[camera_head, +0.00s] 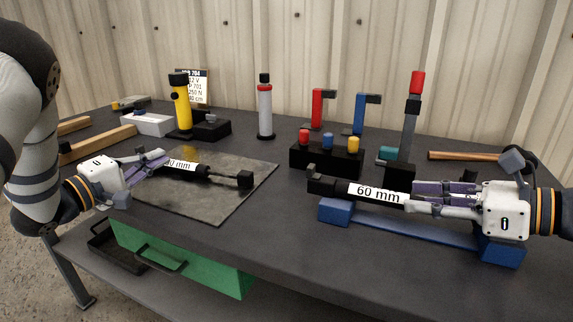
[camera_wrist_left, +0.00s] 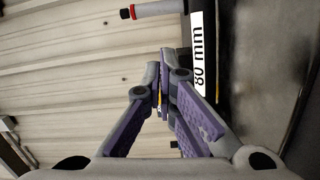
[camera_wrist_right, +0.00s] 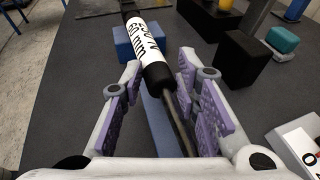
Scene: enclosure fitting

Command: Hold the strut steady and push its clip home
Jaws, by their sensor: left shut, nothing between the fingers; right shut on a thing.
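A black strut labelled 60 mm (camera_head: 375,193) lies across a blue cradle (camera_head: 335,212) at the front right. Its left end carries a dark end fitting (camera_head: 313,172); whether its clip is seated cannot be told. My right gripper (camera_head: 425,195) is shut on this strut from the right. The right wrist view shows the strut's label (camera_wrist_right: 140,45) beyond the fingers. A second strut, labelled 80 mm (camera_head: 190,167), lies on a grey mat (camera_head: 215,205). My left gripper (camera_head: 160,157) is shut and empty beside it; in the left wrist view the strut (camera_wrist_left: 200,50) is right of the closed fingertips (camera_wrist_left: 165,70).
Behind stand a yellow torch (camera_head: 181,105), a white-and-red bottle (camera_head: 265,110), a black block with coloured plugs (camera_head: 325,160) and a tall red-topped post (camera_head: 411,130).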

